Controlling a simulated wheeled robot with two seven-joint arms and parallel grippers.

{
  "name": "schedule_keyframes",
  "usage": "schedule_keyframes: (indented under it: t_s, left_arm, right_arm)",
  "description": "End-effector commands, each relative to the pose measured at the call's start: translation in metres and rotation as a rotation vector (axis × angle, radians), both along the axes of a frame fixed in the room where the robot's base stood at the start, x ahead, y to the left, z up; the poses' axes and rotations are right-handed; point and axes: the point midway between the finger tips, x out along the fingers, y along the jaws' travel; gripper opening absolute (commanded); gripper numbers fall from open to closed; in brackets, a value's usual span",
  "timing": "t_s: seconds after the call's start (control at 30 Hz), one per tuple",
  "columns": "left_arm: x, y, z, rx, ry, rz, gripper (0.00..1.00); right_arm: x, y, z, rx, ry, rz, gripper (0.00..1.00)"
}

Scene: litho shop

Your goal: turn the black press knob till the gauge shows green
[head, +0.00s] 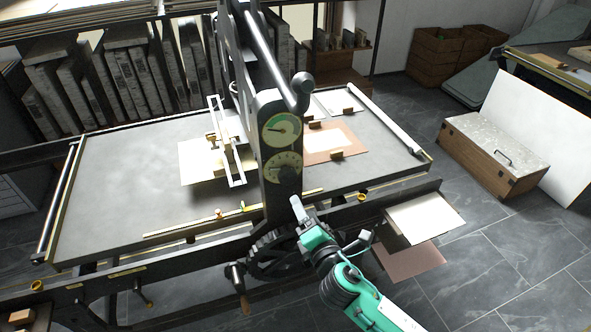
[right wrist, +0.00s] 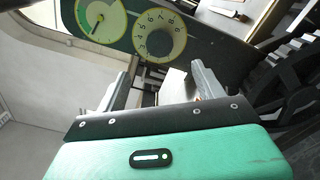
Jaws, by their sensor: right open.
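The black press knob (head: 283,167) sits in the middle of a numbered dial on the dark press post. The same knob (right wrist: 161,42) shows in the right wrist view, with numbers around it. The round gauge (head: 281,130) is just above the knob; it also shows in the right wrist view (right wrist: 98,24). Its face is pale and green with a thin needle; I cannot tell exactly which band the needle marks. My right gripper (head: 296,207) is below the dial, apart from the knob. Its fingers (right wrist: 164,80) are spread and empty. My left gripper is out of view.
The grey press bed (head: 120,190) spreads behind the post. A black ball-ended lever (head: 303,83) stands above the gauge. A large dark gear wheel (head: 275,255) is beside my right arm. A wooden box (head: 492,155) is on the floor at right.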

Motion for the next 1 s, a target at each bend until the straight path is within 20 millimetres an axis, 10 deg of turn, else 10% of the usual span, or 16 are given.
schedule_keyframes:
  t_s: [0.6, 1.0]
  left_arm:
    - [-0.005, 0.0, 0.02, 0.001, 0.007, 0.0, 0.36]
    - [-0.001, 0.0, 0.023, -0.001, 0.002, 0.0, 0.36]
  right_arm:
    - [0.1, 0.032, 0.002, 0.002, 0.0, -0.002, 0.7]
    - [0.13, 0.042, 0.0, 0.003, 0.001, 0.0, 0.7]
